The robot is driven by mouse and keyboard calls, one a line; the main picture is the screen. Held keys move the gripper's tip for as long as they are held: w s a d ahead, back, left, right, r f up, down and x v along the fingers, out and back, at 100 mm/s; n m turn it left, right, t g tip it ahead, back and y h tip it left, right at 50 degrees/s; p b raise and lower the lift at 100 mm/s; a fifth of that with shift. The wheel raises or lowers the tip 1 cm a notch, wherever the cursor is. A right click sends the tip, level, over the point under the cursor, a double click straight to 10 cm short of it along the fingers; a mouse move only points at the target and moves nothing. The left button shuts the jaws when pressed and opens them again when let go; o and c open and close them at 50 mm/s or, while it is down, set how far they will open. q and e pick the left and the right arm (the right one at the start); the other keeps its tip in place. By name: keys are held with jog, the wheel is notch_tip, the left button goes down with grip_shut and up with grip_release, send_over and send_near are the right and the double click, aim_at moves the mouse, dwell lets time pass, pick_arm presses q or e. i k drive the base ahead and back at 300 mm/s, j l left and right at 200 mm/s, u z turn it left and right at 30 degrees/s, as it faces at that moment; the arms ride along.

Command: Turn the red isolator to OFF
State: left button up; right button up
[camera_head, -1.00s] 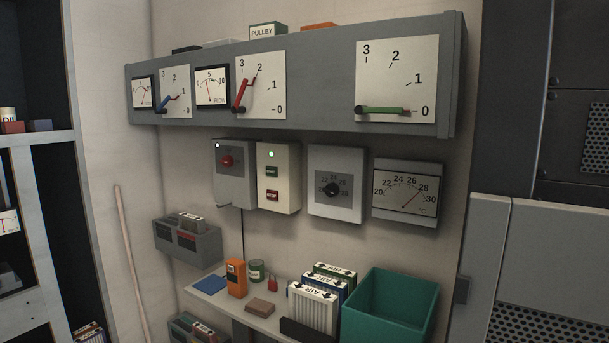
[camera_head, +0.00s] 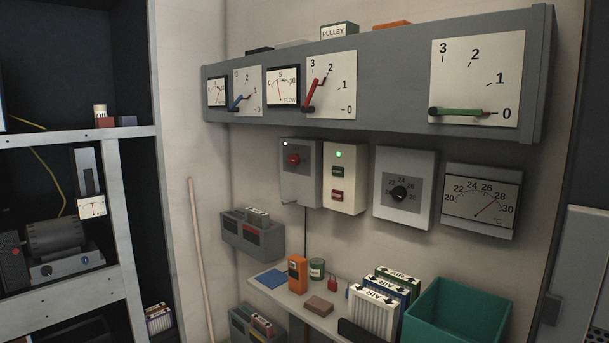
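A small white lamp shows at the box's top left. Neither of my grippers is in view.
Right of the isolator hang a cream box (camera_head: 344,189) with green and red buttons and a lit green lamp, a black dial box (camera_head: 403,205) and a thermometer (camera_head: 481,206). Below, a shelf (camera_head: 328,324) holds an orange meter, air filters and a teal bin (camera_head: 459,315).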

aim_at(294, 159)
jog(key=i+j, duration=0.75)
jog(key=j, duration=0.15)
